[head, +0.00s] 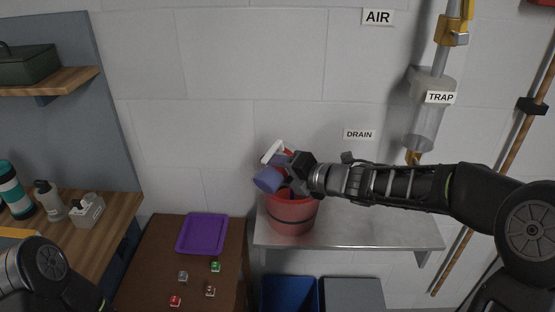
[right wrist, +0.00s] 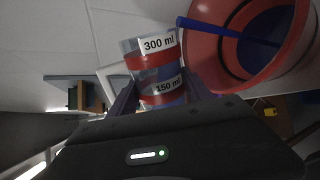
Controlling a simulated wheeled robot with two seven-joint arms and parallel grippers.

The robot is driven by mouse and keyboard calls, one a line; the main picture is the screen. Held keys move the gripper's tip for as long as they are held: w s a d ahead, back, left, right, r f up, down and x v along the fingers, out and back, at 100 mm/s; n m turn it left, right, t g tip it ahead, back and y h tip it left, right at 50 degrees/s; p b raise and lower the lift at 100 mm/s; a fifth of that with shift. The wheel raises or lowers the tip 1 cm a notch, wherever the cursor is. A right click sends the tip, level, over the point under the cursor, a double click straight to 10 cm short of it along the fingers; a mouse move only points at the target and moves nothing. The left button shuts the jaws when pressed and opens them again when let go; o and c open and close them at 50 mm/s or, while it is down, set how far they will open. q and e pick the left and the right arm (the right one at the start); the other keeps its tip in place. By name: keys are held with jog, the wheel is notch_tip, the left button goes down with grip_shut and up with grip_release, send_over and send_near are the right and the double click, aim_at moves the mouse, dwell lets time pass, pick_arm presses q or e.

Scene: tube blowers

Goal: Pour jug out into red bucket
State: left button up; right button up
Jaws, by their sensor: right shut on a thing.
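My right gripper (head: 277,170) is shut on the jug (right wrist: 153,72), just above the red bucket (head: 291,217). The jug is clear with red bands and labels reading 300 ml and 150 ml, between my purple fingers in the right wrist view. In the head view only parts of the jug show, such as its white handle (head: 272,151); the gripper hides the rest. The bucket also shows in the right wrist view (right wrist: 202,62), with blue inside and a blue bar across its opening. I cannot tell whether liquid is flowing. My left gripper is out of view.
The bucket stands at the left end of a metal shelf (head: 380,236). The DRAIN label (head: 359,134) and the TRAP pipe (head: 427,110) are on the wall behind. A purple tray (head: 203,233) lies on the brown table at left. A blue bin (head: 289,295) is below the shelf.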

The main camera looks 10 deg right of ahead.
jog(key=shift+m+g+p, duration=0.3)
jog(key=shift+m+p, duration=0.1)
jog(key=shift+p, duration=0.8)
jog(key=shift+w+d+f+m+y, duration=0.2)
jog(key=shift+f+m+y, duration=0.1)
jog(key=shift+y, duration=0.1)
jog(key=shift+w+d+f+m+g, duration=0.1)
jog(key=shift+f+m+g, duration=0.2)
jog(key=shift+m, duration=0.1)
jog(key=shift+w+d+r+m+y, duration=0.1)
jog(key=shift+w+m+y, duration=0.05)
jog(key=shift+m+y, duration=0.15)
jog(key=shift+w+d+r+m+g+y, duration=0.25)
jog(key=shift+r+m+g, duration=0.1)
jog(key=shift+m, duration=0.15)
jog(key=shift+w+d+r+m+g+y, duration=0.15)
jog(key=shift+d+r+m+g+y, duration=0.15)
jog(key=shift+m, duration=0.2)
jog(key=shift+a, duration=0.1)
